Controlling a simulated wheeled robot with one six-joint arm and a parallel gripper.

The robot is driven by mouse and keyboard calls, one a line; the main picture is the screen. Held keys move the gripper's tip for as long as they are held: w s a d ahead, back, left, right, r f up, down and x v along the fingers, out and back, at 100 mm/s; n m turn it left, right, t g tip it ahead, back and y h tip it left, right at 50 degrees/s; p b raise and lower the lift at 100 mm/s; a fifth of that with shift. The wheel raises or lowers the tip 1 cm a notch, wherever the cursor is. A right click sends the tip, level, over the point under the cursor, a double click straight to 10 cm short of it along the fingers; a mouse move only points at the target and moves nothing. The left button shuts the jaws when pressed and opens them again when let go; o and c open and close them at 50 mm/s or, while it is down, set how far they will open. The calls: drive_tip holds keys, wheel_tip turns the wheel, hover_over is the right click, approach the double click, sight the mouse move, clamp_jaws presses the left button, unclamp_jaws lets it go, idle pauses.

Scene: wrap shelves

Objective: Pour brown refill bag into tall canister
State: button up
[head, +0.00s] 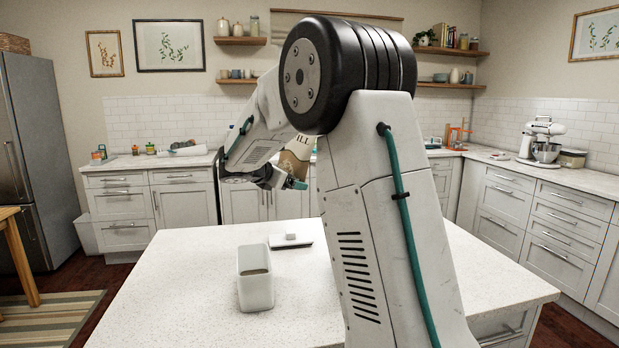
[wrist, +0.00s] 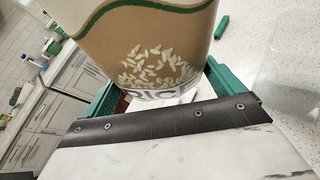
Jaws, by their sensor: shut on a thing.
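The brown refill bag (head: 300,150) is partly behind my arm in the head view, held up above the far part of the island. In the wrist view the bag (wrist: 140,40) fills the top middle, with a rice picture and the letters "RIC". My gripper (head: 287,181) is shut on it, with teal fingers on both sides. The tall canister (head: 256,290) is white, upright and open-topped on the island, nearer than the gripper and lower. Its inside bottom is hidden. The bag's opening cannot be made out.
The pale island top (head: 180,290) is clear to the canister's left. Back counters hold a stand mixer (head: 542,140) and small items.

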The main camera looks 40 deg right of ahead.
sight(309, 178)
drive_tip(key=s+d, duration=0.1)
drive_tip(key=s+d+m+g, duration=0.1)
drive_tip(key=s, duration=0.1)
drive_tip(key=s+d+m+g, duration=0.1)
drive_tip(key=d, duration=0.1)
drive_tip(key=shift+s+d+r+h, duration=0.1)
drive_tip(key=shift+s+r+h, duration=0.15)
drive_tip(key=shift+r+h, duration=0.1)
drive_tip(key=shift+s+d+f+m, duration=0.1)
drive_tip(key=shift+s+f+m, duration=0.05)
drive_tip(key=shift+m, duration=0.15)
drive_tip(key=w+f+m+t, duration=0.2)
drive_tip(key=w+f+m, duration=0.1)
drive_tip(key=f, duration=0.3)
drive_tip(key=shift+f+m, duration=0.25)
drive_tip(key=shift+m, duration=0.15)
drive_tip(key=shift+w+t+h, duration=0.15)
drive_tip(key=shift+t+h, duration=0.15)
drive_tip(key=shift+h, duration=0.05)
drive_tip(key=shift+w+r+m+t, duration=0.3)
drive_tip(key=shift+w+r+m, duration=0.3)
drive_tip(key=shift+m, duration=0.3)
drive_tip(key=shift+w+r+m+t+h, duration=0.2)
drive_tip(key=shift+r+m+t+h, duration=0.15)
drive_tip(key=shift+r+m, duration=0.3)
drive_tip(key=shift+r+m+t+h, duration=0.35)
drive_tip(key=shift+r+m+h, duration=0.2)
drive_tip(key=shift+r+m, duration=0.95)
idle(0.9)
